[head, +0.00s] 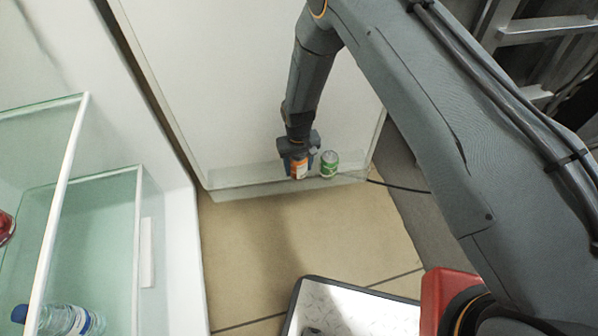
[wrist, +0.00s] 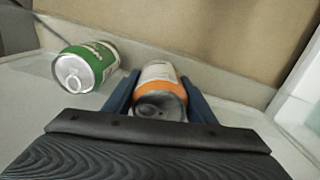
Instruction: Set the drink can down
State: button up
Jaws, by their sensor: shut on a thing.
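An orange and white drink can (head: 299,168) is between the fingers of my gripper (head: 298,160) in the head view, low over or on the white surface near its front edge. In the wrist view the same can (wrist: 160,88) sits between the two dark blue fingers (wrist: 158,97), its top end facing the camera. My gripper is shut on it. Whether the can's base touches the surface is hidden.
A green and white can (head: 329,164) stands just right of the held can; it also shows in the wrist view (wrist: 88,65). The white surface (head: 240,100) is clear behind. A glass-sided shelf unit (head: 140,230) holding a bottle (head: 68,320) is at left. A dark cable (head: 400,187) runs right.

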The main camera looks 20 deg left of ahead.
aim_at(298, 172)
notch_tip(298, 172, down, 3)
jog(key=shift+f+b, duration=0.1)
jog(key=shift+b, duration=0.75)
jog(key=shift+w+a+f, duration=0.15)
jog(key=shift+f, duration=0.15)
jog(key=o, duration=1.3)
jog(key=shift+o, duration=0.2)
